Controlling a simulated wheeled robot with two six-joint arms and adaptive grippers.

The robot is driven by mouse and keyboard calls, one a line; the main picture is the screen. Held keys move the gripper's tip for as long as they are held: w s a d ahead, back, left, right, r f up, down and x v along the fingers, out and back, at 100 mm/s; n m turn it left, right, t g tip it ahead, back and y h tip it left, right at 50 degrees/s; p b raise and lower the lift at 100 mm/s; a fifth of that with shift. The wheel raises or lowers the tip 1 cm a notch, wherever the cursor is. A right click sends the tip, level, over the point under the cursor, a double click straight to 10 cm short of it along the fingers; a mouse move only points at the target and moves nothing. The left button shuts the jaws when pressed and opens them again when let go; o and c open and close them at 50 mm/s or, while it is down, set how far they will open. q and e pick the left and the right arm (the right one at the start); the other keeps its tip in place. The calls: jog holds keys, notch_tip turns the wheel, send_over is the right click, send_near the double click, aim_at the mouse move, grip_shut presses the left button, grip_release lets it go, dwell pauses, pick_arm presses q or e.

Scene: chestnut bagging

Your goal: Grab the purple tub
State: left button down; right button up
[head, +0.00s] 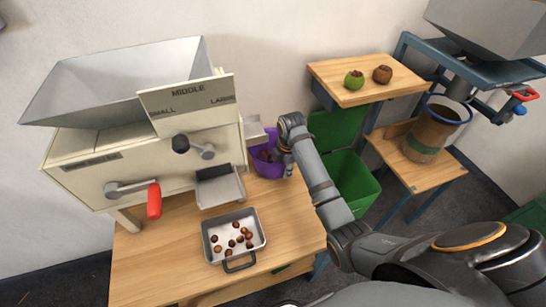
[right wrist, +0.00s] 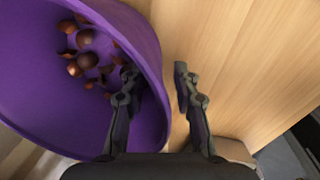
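The purple tub (head: 264,164) stands on the wooden table at the right side of the sorting machine. Several brown chestnuts (right wrist: 88,45) lie inside the tub, which fills the left of the right wrist view (right wrist: 45,105). My right gripper (head: 284,166) is at the tub's right side, pointing down. In the right wrist view my right gripper (right wrist: 155,78) is open, with one finger over the inside of the tub and the other outside, the tub's wall between them. Contact with the wall cannot be made out. My left gripper is not in view.
The sorting machine (head: 90,175) stands left of the tub. A metal tray (head: 215,251) with several chestnuts sits on the table (head: 150,255) in front. A green bin (head: 350,180) is right of the tub. A wooden shelf (head: 345,91) holds a green and a brown object.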

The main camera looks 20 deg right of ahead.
jog(key=shift+w+f, duration=0.2)
jog(key=shift+f, duration=0.95)
jog(key=shift+c, duration=0.4)
grip_shut()
jog(key=shift+r, duration=0.15)
